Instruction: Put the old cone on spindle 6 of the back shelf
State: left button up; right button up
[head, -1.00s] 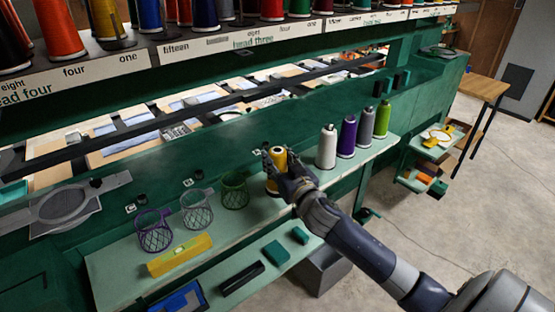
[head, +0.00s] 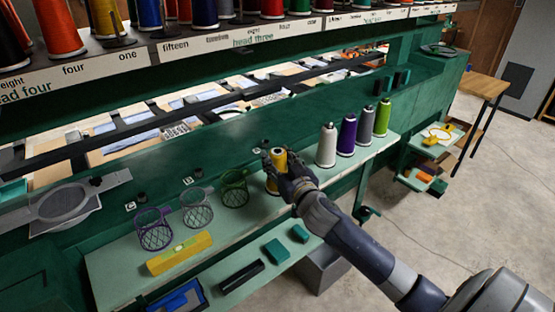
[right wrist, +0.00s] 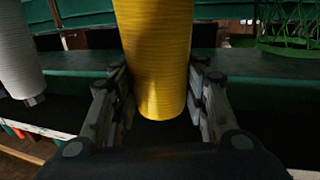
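A yellow thread cone (head: 277,168) stands at the green ledge, left of the white cone (head: 326,146). My right gripper (head: 278,167) is at the yellow cone, with its fingers on either side. In the right wrist view, the yellow cone (right wrist: 157,60) fills the space between the fingers (right wrist: 160,95), which appear to meet its sides. I cannot make out a spindle marked 6. My left gripper is not in view.
Purple, grey and green cones (head: 382,118) stand right of the white one. Wire baskets (head: 196,208) and a yellow level-like bar (head: 180,252) are to the left. A rack of cones with a number strip (head: 240,38) runs above. Open floor lies at right.

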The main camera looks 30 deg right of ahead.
jog(key=o, duration=0.3)
jog(key=shift+s, duration=0.25)
jog(key=s+a, duration=0.2)
jog(key=s, duration=0.9)
jog(key=shift+s+r, duration=0.2)
jog(key=shift+r, duration=0.1)
